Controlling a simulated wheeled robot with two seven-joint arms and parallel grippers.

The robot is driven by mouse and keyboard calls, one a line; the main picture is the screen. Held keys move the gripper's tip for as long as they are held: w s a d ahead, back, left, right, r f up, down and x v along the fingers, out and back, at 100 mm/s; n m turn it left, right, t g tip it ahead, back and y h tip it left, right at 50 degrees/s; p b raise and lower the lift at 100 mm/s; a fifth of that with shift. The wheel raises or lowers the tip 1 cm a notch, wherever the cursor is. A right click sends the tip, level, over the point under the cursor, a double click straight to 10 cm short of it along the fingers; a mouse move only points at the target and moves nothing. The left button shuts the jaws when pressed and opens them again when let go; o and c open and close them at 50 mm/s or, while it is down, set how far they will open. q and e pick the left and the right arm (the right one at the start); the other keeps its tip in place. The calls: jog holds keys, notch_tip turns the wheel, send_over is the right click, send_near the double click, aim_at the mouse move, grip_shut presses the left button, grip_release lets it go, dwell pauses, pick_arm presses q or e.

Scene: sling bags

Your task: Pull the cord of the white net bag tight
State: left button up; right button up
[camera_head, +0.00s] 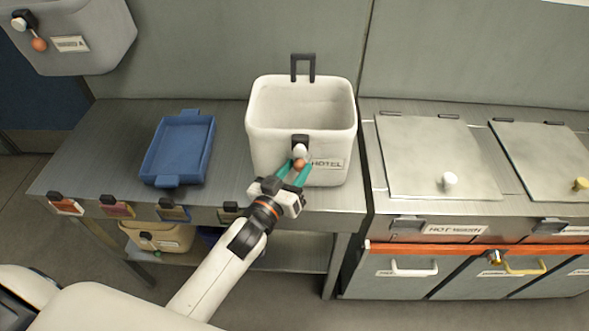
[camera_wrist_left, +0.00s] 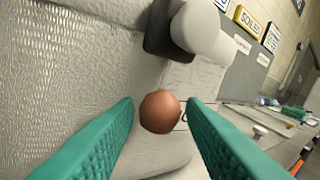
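The white net bag (camera_head: 275,150) stands upright and open at the top on the grey bench, with a dark handle loop at its back and a HOTEL label on its front. A white toggle (camera_head: 300,151) sits in a dark holder on its front, and a brown ball (camera_head: 299,164) hangs just below it. The ball (camera_wrist_left: 160,111) and the toggle (camera_wrist_left: 196,27) also show in the left wrist view. My left gripper (camera_head: 293,171) is at the bag's front, its teal fingers (camera_wrist_left: 160,108) open on either side of the ball with narrow gaps. My right gripper is not in view.
A blue tray (camera_head: 177,184) lies on the bench to the left. A grey bag (camera_head: 97,60) hangs at upper left, and a beige bag (camera_head: 174,242) sits under the bench. Metal lids (camera_head: 430,185) with knobs lie to the right.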

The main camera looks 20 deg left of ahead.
pick_arm(q)
jog(key=shift+c, duration=0.6)
grip_shut()
notch_tip(320, 180, down, 7)
jog(key=b, duration=0.4)
jog(key=shift+o, duration=0.6)
grip_release()
jog(key=shift+r, duration=0.1)
jog(key=s+a+b, duration=0.2)
jog(key=s, duration=1)
